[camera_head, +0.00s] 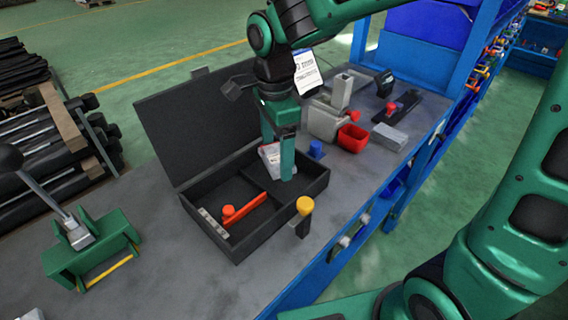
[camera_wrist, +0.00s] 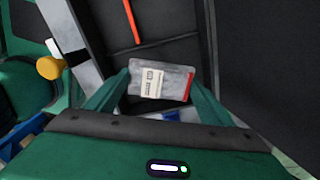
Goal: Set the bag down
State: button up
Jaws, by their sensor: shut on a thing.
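The bag is a small clear packet with a white label and a red edge. It shows in the wrist view (camera_wrist: 160,81) between my two green fingers, and in the head view (camera_head: 269,155) partly behind my gripper. My gripper (camera_head: 279,160) points down into the right part of an open black case and is shut on the bag. In the wrist view my fingertips (camera_wrist: 160,78) are at the bag's two sides. I cannot tell whether the bag touches the case floor.
The black case (camera_head: 243,255) has a raised lid (camera_head: 195,120) and a divider. Its left part holds a red-orange bar (camera_head: 245,208) and a grey strip (camera_head: 213,223). A yellow-topped thing (camera_head: 304,206) stands at its front. A red bin (camera_head: 352,138) and grey blocks stand to the right.

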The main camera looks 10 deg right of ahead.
jog(key=shift+w+d+f, duration=0.2)
jog(key=shift+d+f, duration=0.2)
jog(key=shift+d, duration=0.1)
jog(key=shift+f, duration=1.9)
jog(key=o, duration=1.3)
jog(key=shift+f, duration=0.1)
notch_tip(320, 180, up, 12)
jog(key=shift+r, duration=0.1)
